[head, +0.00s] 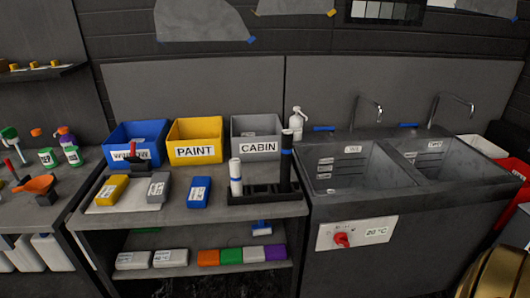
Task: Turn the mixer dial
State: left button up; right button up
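The mixer dial (342,240) is a red knob on a white panel (324,237) on the front of the sink unit. Small marks show above the knob, too small to read. To its right on the same panel is a display (376,232) that seems to read 20 °C. The double sink (312,183) is above the panel, with two taps (378,108) at its back. Neither of my grippers is in view, and nothing touches the dial.
A bench (275,210) left of the sink carries blue (137,137), yellow (195,132) and grey (257,127) bins, cloths and a rack with two rolls. A rounded gold object (497,274) is at the bottom right. The space before the dial looks clear.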

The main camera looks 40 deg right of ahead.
aim_at(340, 240)
jog(key=z, duration=1.9)
